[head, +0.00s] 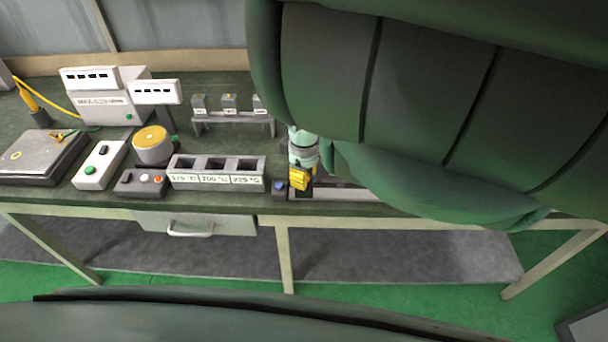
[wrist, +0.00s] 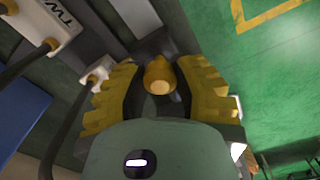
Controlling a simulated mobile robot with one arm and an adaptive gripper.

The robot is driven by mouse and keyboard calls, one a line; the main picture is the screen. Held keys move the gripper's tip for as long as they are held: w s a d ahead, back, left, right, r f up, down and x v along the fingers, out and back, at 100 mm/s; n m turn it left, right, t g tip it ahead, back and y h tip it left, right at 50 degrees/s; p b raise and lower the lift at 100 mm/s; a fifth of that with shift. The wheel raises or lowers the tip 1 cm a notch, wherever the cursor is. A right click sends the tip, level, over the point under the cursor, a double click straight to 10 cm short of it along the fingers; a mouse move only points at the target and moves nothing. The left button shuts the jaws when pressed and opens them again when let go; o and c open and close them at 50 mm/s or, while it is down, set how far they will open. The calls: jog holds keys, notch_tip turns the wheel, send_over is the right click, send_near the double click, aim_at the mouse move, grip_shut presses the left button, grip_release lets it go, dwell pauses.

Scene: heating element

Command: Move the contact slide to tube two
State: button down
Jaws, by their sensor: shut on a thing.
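My gripper (head: 300,179) is at the front edge of the bench, near the left end of a low pale rail (head: 350,194). In the wrist view my gripper's yellow ribbed fingers (wrist: 160,75) are closed around the orange knob of the contact slide (wrist: 159,76). The fingers and my arm hide most of the slide in the head view. The tubes are not clearly visible.
A small dark box with a blue button (head: 279,187) stands just left of my gripper. Further left are a grey block with three square openings (head: 217,184) and a control box (head: 140,183). A rack (head: 233,119) stands behind. My arm covers the bench's right side.

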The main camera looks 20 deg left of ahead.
jog(key=shift+d, duration=0.1)
jog(key=w+d, duration=0.1)
jog(key=d, duration=0.2)
jog(key=w+d, duration=0.1)
jog(key=d, duration=0.2)
jog(key=w+d, duration=0.1)
jog(key=d, duration=0.2)
jog(key=shift+d, duration=0.25)
jog(key=c, duration=0.7)
grip_release()
jog(key=shift+s, duration=0.1)
notch_tip(320, 180, up, 8)
jog(key=shift+f, duration=0.25)
